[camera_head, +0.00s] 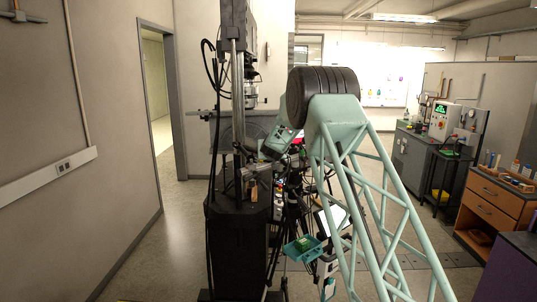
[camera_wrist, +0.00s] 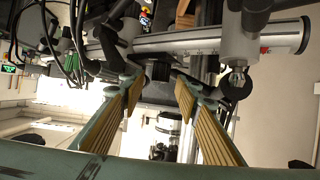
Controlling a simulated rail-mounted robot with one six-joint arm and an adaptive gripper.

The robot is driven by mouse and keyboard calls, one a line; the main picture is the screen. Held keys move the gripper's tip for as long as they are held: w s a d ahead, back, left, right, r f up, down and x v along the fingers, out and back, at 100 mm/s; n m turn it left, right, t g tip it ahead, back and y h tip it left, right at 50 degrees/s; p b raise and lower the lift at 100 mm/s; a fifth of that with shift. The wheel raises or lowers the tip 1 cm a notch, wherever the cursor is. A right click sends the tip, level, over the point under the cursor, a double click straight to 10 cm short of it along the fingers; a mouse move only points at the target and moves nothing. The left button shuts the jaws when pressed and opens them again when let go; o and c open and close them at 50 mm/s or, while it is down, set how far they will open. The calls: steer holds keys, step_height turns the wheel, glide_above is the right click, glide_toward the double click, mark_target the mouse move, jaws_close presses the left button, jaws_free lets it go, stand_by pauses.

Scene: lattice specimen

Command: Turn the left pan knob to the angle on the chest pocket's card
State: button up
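In the wrist view my gripper (camera_wrist: 160,88) is open, its two tan ribbed finger pads spread apart with nothing gripped. A short dark cylinder (camera_wrist: 158,70) shows between the fingertips, below a horizontal silver tube (camera_wrist: 185,42). I cannot tell whether it is the left pan knob, nor whether the fingers touch it. A silver fitting (camera_wrist: 237,76) hangs under the tube at the right. In the head view the pale green end of my arm reaches the tall dark instrument stand (camera_head: 238,190); its fingers are too small to read. I cannot make out a chest pocket or its card.
Black cables (camera_wrist: 72,40) hang at the upper left of the wrist view. In the head view, a blue-green tray (camera_head: 303,247) stands low between the stand and my arm. An orange drawer cabinet (camera_head: 492,205) stands at the right. Floor left of the stand is clear.

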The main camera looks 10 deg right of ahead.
steer(key=shift+p+x, duration=0.45)
steer(key=shift+x, duration=1)
steer(key=shift+c, duration=0.2)
steer(key=c, duration=0.8)
